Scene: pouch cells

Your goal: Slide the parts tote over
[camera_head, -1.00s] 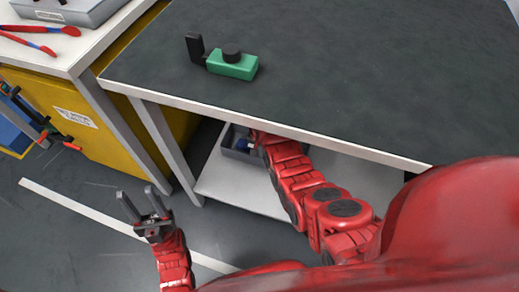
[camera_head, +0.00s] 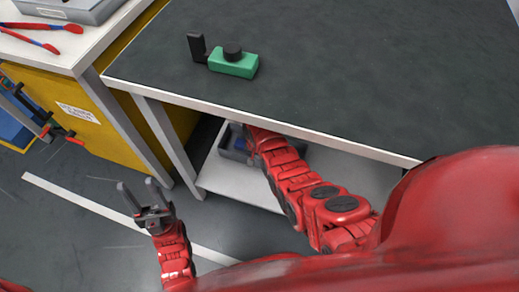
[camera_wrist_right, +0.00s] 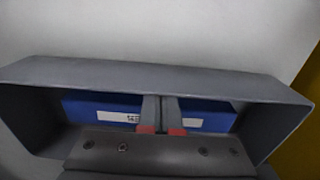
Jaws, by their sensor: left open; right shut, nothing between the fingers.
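The parts tote (camera_head: 234,155) is an open grey bin on the lower shelf under the dark table, partly hidden by my right arm and the table edge. Something blue shows inside it. In the right wrist view the tote (camera_wrist_right: 150,76) spans most of the picture, with a blue part with a white label (camera_wrist_right: 100,108) in it. My right gripper (camera_wrist_right: 161,112) is shut and empty, its fingers overlapping the tote's inside; I cannot tell whether they touch it. In the head view its fingers are hidden. My left gripper (camera_head: 143,196) is open and empty above the floor, away from the tote.
The white lower shelf (camera_head: 240,187) has bare room in front of the tote. A table leg (camera_head: 165,138) stands left of it, and the tabletop (camera_head: 350,80) overhangs it. A green and black device (camera_head: 233,63) sits on top. A yellow cabinet (camera_head: 100,125) stands left.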

